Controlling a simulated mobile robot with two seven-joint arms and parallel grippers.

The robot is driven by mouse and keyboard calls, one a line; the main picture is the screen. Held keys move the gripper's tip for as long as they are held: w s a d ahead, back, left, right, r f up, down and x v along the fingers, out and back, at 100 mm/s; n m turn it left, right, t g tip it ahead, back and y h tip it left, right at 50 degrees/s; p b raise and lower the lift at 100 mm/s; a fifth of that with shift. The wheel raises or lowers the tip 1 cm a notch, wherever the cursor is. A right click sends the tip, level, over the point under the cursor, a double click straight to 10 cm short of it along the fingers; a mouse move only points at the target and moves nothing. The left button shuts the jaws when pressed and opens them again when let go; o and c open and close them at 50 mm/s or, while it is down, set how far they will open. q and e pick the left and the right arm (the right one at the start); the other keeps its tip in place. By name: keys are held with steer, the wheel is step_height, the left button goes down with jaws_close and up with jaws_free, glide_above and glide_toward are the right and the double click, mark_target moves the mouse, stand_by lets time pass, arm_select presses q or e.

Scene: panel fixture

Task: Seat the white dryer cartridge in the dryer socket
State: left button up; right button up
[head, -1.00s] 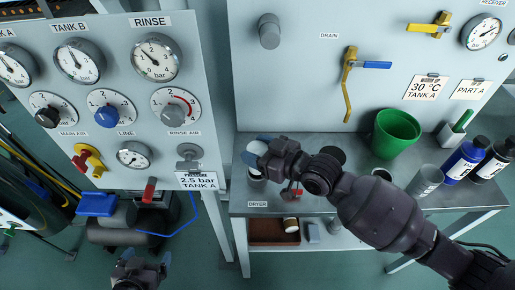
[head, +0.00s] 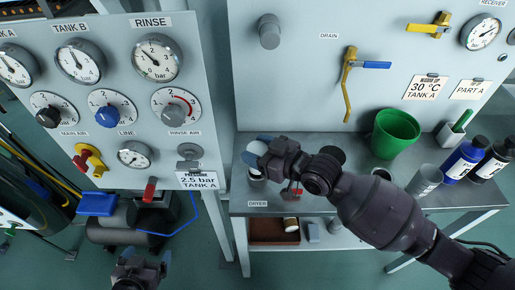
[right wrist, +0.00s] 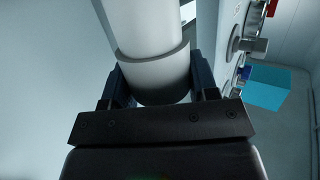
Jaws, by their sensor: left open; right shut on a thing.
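My right gripper (head: 257,155) is over the left end of the steel bench, above the DRYER label. It is shut on the white dryer cartridge (head: 249,159), mostly hidden by the fingers in the head view. In the right wrist view the cartridge (right wrist: 145,30) is a white cylinder with a wider collar between the fingers. The dryer socket (head: 257,179) seems to be the grey round part just below the gripper. I cannot tell whether the cartridge is inside it. My left gripper (head: 147,259) is open and empty at the bottom, below the gauge panel.
A green cup (head: 394,133), a grey cup (head: 425,181) and dark bottles (head: 464,160) stand further right. The gauge panel (head: 120,110) rises at the left. A brown tray (head: 268,231) lies on the lower shelf.

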steer(key=shift+f+b, duration=0.9)
steer(key=shift+f, duration=0.8)
steer(key=shift+r, duration=0.1)
stand_by(0.4)
steer(key=shift+r+p, duration=0.25)
steer(key=shift+p, duration=0.05)
steer(key=shift+r+p, duration=0.6)
steer(key=shift+r, duration=0.4)
steer(key=shift+p, duration=0.4)
stand_by(1.3)
steer(key=shift+f+b, duration=0.7)
steer(key=shift+f, duration=0.65)
stand_by(0.4)
